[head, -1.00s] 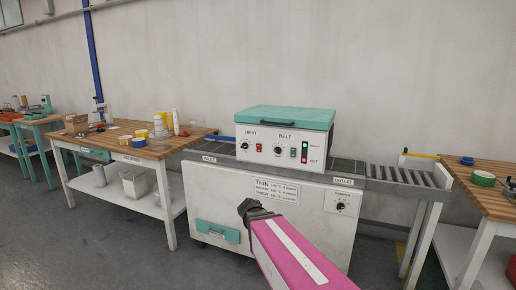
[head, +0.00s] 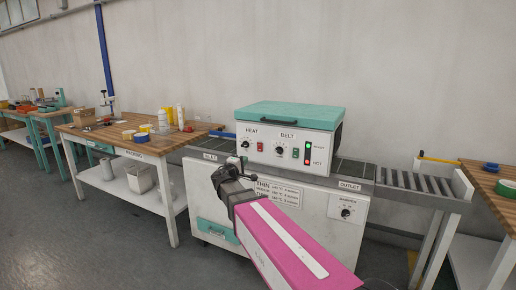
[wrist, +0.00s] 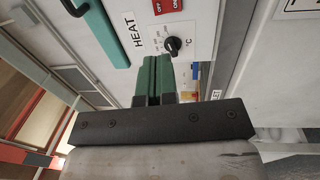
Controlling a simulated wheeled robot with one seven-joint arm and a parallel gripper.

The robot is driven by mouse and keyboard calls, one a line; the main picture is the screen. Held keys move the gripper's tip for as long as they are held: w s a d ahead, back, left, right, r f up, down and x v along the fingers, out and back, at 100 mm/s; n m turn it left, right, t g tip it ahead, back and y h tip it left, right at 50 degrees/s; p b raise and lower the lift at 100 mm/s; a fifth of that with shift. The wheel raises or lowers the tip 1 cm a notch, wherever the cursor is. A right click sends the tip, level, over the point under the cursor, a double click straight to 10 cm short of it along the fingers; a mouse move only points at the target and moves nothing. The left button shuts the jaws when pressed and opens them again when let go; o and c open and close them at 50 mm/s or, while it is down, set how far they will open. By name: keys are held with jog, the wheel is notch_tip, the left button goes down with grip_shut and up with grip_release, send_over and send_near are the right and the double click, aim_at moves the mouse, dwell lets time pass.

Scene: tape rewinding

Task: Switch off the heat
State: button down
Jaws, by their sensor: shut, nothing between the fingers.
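The sealing machine's control panel (head: 275,148) has a HEAT section at its left. It holds a black temperature knob (head: 244,144) and a small red switch (head: 260,147). In the wrist view the red switch (wrist: 168,7), with OFF and ON lettering, is at the top edge, partly cut off. The knob (wrist: 172,45) is below it, beside the HEAT label (wrist: 128,28). My gripper (wrist: 155,62) is shut and empty, its green fingers just below the knob in that view; contact cannot be told. In the head view my gripper (head: 238,165) is in front of the panel's lower left.
The teal lid (head: 290,115) is down. A packing table (head: 130,140) stands left, and an outlet roller conveyor (head: 420,184) runs right.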

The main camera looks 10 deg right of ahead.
aim_at(259, 145)
dwell(0.3)
jog(key=x, duration=1.4)
jog(key=shift+w, duration=0.1)
jog(key=shift+w+d+r, duration=0.15)
jog(key=shift+w, duration=0.05)
jog(key=shift+s, duration=0.1)
jog(key=r+v, duration=0.3)
jog(key=v, duration=1.1)
jog(key=shift+r, duration=0.15)
jog(key=shift+s, duration=0.1)
